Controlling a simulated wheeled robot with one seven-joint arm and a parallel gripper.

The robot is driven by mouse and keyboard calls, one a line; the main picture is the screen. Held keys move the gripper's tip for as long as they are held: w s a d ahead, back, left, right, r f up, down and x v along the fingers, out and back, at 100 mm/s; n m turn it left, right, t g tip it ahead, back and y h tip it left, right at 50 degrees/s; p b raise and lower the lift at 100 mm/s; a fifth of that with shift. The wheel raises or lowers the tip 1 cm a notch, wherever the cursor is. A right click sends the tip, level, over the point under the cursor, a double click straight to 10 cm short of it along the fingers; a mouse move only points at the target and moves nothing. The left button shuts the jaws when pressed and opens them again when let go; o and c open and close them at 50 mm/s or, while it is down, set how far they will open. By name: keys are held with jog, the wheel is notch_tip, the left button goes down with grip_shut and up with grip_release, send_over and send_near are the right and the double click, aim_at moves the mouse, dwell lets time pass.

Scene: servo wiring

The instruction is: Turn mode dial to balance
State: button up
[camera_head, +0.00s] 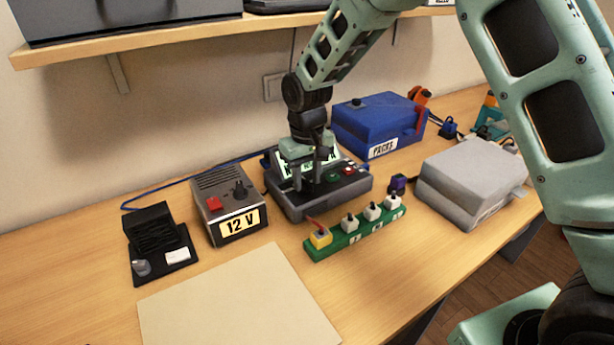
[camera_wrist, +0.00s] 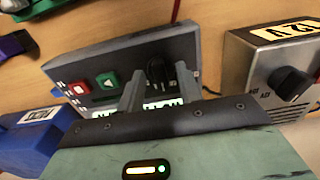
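A dark grey control box (camera_head: 330,198) stands on the bench and also shows in the wrist view (camera_wrist: 200,50). It has a red button (camera_wrist: 79,88), a green button (camera_wrist: 107,80) and a lit display with dark letters, partly hidden by my gripper. A black dial (camera_wrist: 158,70) on the box is most likely the mode dial; its markings cannot be read. My gripper (camera_head: 312,186) points down over the box. In the wrist view its fingers (camera_wrist: 160,72) are apart, with the dial between their tips. I cannot tell whether they touch it. The dial is hidden in the head view.
A 12 V supply (camera_head: 229,208) with its own black knob stands left of the box. A green strip with several plugs (camera_head: 352,238) lies in front. A blue case (camera_head: 377,120) and a grey case (camera_head: 470,178) stand right. A shelf (camera_head: 150,42) hangs above.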

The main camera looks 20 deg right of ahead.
aim_at(307, 182)
notch_tip(307, 182, up, 17)
jog(key=b, duration=0.1)
jog(key=shift+r+b, duration=0.2)
jog(key=shift+b, duration=0.2)
dwell(0.4)
jog(key=s+a+f+n, duration=0.1)
jog(key=s+a+f, duration=0.15)
jog(key=s, duration=0.55)
jog(key=s+a+f+n, duration=0.1)
jog(key=s+a, duration=0.2)
jog(key=s, duration=0.5)
jog(key=s+d+f+n, duration=0.1)
jog(key=s+f, duration=0.1)
jog(key=s, duration=0.6)
jog(key=s+d+f+n, duration=0.1)
jog(key=s+f, duration=0.2)
jog(key=s, duration=0.5)
jog(key=shift+d+f+n+y, duration=0.25)
jog(key=shift+n+y, duration=0.05)
